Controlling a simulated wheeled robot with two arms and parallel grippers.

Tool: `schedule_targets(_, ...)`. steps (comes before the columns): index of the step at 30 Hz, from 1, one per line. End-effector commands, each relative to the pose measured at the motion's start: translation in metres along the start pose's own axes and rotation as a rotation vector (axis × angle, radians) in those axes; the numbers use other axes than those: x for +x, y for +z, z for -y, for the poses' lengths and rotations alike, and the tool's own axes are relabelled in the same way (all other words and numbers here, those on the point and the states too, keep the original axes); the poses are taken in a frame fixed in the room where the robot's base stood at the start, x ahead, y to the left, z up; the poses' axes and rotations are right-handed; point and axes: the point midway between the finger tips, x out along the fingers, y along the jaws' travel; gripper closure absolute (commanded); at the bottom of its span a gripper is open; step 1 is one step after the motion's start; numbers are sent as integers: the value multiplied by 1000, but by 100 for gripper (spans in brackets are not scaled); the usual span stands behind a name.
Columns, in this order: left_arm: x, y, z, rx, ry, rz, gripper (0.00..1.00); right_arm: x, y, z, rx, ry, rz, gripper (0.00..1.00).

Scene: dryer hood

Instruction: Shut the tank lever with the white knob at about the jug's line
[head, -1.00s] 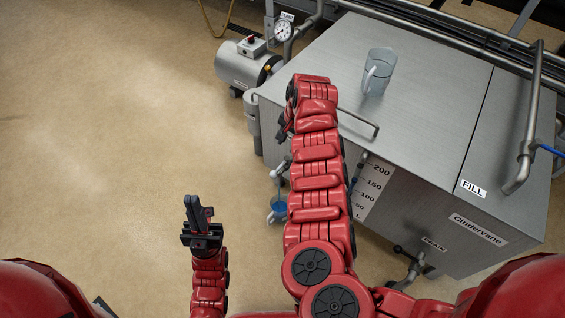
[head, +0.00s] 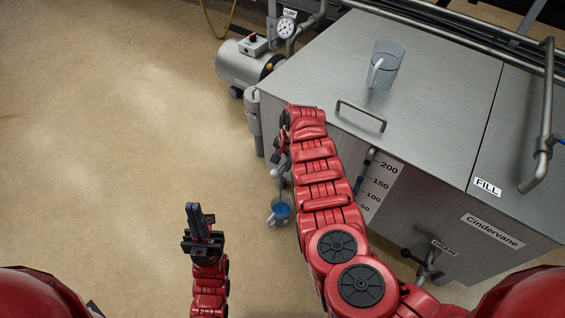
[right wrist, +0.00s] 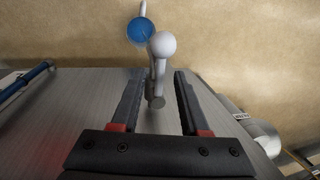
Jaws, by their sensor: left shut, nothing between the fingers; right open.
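The lever's round white knob (head: 276,173) shows at the tank's (head: 330,75) near left side, above a jug (head: 281,211) holding blue liquid. In the right wrist view the white knob (right wrist: 162,45) and its stem stand in line with the gap between my fingers, and the blue liquid (right wrist: 141,31) shows just beyond the knob. My right gripper (right wrist: 157,78) is open; I cannot tell if it touches the lever. My red right arm hides part of the tank front in the head view. My left gripper (head: 194,207) is shut and empty, over open floor.
A clear jug (head: 384,65) stands on the tank lid, beyond a bar handle (head: 361,115). A grey cylinder with a gauge (head: 285,27) is at the back left. A drain valve (head: 427,266) sticks out at the lower right. The floor (head: 110,150) at left is clear.

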Motion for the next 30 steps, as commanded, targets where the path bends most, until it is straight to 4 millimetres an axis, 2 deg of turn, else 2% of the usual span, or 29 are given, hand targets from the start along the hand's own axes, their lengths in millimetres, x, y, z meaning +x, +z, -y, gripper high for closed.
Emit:
schedule_targets(2, 0, 0, 0, 0, 0, 0, 100, 0, 0, 0, 0, 0, 0, 57)
schedule_targets(9, 0, 0, 0, 0, 0, 0, 100, 0, 0, 0, 0, 0, 1, 100)
schedule_targets(30, 0, 0, 0, 0, 0, 0, 100, 0, 1, 0, 0, 1, 2, 100)
